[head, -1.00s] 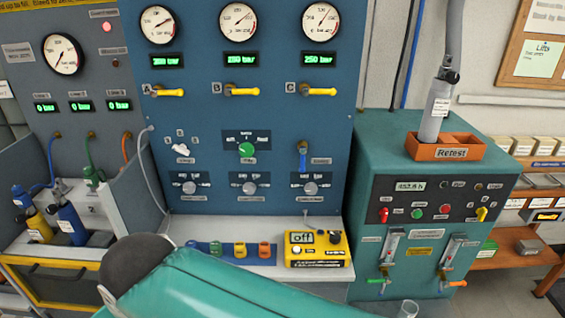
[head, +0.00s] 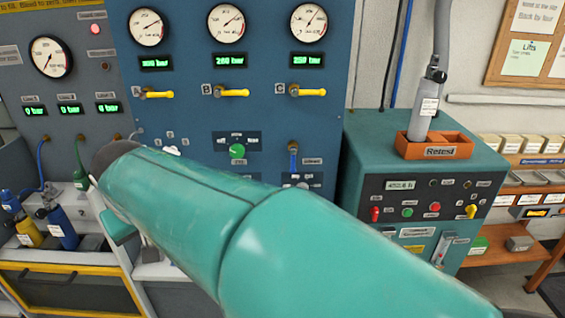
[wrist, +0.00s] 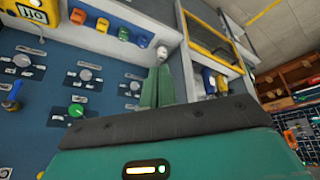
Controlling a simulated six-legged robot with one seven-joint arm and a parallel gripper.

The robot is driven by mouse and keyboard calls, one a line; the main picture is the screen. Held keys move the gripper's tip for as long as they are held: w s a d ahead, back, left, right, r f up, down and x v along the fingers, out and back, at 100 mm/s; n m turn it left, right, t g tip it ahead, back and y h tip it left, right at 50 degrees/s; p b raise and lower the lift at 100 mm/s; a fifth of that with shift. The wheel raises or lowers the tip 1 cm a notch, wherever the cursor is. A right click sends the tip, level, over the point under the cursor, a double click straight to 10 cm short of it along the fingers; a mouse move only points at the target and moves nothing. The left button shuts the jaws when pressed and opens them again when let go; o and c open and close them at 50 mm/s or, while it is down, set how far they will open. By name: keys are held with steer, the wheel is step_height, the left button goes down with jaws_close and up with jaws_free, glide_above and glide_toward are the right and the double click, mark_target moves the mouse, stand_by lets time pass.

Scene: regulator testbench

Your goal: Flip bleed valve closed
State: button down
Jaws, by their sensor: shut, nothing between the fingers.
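No readable label marks the bleed valve. A blue-handled valve (head: 293,157) hangs with its handle down on the blue panel, right of the green knob (head: 237,151). In the wrist view, which shows the panel roughly upside down, a blue lever (wrist: 12,97) sits at the left edge. My gripper (wrist: 158,72) shows there as two green fingers close together, shut and empty. Its tips point toward a small pale fitting (wrist: 162,53) near the panel's edge; I cannot tell if they touch. In the head view my teal arm hides the gripper and the lower panel.
Yellow levers A (head: 157,94), B (head: 232,92) and C (head: 308,92) lie sideways under the gauges. A teal cabinet (head: 360,160) with a bottle in its tray stands at right. Blue and yellow cylinders (head: 60,227) stand at left. The yellow box (wrist: 32,10) shows in the wrist view.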

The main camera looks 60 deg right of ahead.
mark_target(293, 161)
steer(key=s+d+m+g+h, duration=0.2)
steer(key=d+m+g+h, duration=0.2)
steer(key=d, duration=3.1)
steer(key=m+g, duration=0.2)
steer(key=m, duration=0.1)
steer(key=shift+s+d+r+m+h, duration=0.15)
steer(key=shift+d+r+m+h, duration=0.15)
steer(key=shift+d+r, duration=0.05)
steer(key=s+d+f, duration=0.1)
steer(key=d+f, duration=0.1)
steer(key=s+d+f, duration=0.2)
steer(key=d+f, duration=0.1)
steer(key=s+d+f, duration=0.1)
steer(key=d+f, duration=0.2)
steer(key=shift+s+d, duration=0.15)
steer(key=shift+s, duration=0.1)
